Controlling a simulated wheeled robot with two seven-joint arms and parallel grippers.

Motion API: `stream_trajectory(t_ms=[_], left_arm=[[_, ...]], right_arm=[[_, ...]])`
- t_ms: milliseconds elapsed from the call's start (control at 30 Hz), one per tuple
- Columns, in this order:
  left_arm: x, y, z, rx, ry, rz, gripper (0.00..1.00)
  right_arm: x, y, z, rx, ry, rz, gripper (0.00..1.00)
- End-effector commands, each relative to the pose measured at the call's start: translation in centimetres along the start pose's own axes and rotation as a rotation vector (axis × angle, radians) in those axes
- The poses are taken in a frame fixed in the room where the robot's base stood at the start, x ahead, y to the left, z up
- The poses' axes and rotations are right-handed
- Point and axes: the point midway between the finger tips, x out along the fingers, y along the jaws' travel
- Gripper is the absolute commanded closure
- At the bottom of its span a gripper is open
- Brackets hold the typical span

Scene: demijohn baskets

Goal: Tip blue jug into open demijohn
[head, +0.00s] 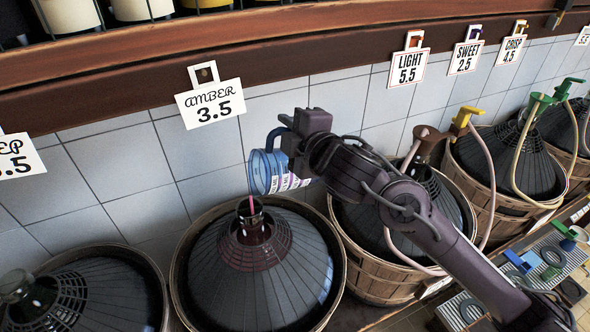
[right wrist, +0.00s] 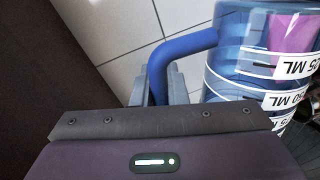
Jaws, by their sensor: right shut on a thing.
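The clear blue jug (head: 262,172), with white volume labels, is tilted far over above the open demijohn (head: 285,270). Its lip is just over the demijohn's neck (head: 250,218), and a pink streak shows at the mouth below the lip. My right gripper (head: 284,142) is shut on the jug's handle. In the right wrist view the gripper (right wrist: 165,88) holds the blue handle (right wrist: 185,46), and pink liquid shows inside the jug (right wrist: 232,50). The demijohn stands in a round wooden basket under the "AMBER 3.5" sign (head: 210,103). My left gripper is out of view.
Another demijohn (head: 85,295) stands at the left. Several tap-topped demijohns with hoses stand in baskets (head: 375,283) at the right, behind my right arm. A wooden shelf (head: 300,50) runs above the tiled wall. A rack with small items (head: 530,265) is at lower right.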

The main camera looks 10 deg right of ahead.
Motion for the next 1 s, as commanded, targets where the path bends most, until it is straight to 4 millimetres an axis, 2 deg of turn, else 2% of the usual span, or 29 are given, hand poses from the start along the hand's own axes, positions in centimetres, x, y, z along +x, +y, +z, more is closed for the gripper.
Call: stream_trajectory(t_ms=[433, 733, 1000], left_arm=[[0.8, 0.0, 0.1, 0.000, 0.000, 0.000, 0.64], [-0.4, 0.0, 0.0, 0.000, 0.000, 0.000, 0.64], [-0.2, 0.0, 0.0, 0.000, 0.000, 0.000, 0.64]], right_arm=[[-0.1, 0.6, -1.5, -0.098, -0.018, 0.004, 1.00], [-0.1, 0.1, 0.2, 0.013, 0.001, -0.001, 1.00], [0.0, 0.0, 0.3, 0.022, 0.006, 0.002, 1.00]])
